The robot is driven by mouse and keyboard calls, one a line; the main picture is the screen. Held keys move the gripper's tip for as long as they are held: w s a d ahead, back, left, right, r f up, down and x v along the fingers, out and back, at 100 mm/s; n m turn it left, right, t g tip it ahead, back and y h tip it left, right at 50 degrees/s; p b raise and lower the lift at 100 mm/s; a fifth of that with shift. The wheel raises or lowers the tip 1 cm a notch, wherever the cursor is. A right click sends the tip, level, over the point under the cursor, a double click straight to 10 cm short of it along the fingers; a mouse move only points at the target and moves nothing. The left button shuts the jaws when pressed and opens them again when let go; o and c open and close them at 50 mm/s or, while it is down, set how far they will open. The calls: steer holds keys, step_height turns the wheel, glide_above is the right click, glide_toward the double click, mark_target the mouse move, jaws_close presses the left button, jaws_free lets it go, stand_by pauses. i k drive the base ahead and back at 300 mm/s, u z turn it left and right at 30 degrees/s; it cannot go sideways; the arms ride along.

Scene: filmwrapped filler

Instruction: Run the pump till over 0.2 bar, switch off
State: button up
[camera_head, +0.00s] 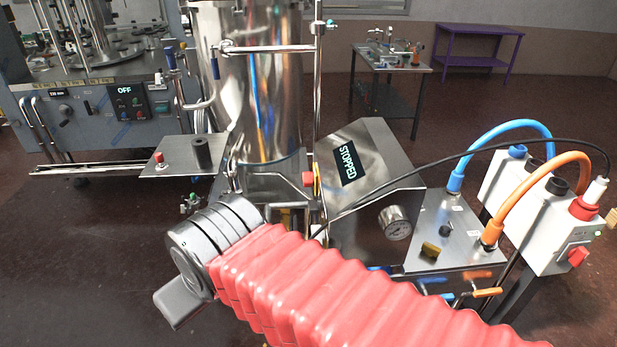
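A steel control housing (385,152) stands at the middle, with a display (347,163) reading "STOPPED". A white box (535,215) at the right carries a red switch (578,257), whose position I cannot tell. My arm, in a red bellows sleeve, crosses the foreground to a grey wrist. The gripper's fingers do not show.
A tall steel vessel (250,80) stands behind my wrist. A red button (308,179) is by the housing, another (159,158) on a side shelf. A black cable arches over the panel. At the left is a machine (85,115) reading "OFF". Floor is open at the lower left.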

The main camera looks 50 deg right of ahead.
mark_target(307, 176)
steer(key=u, duration=0.05)
steer(key=i, duration=1)
steer(key=z, duration=0.05)
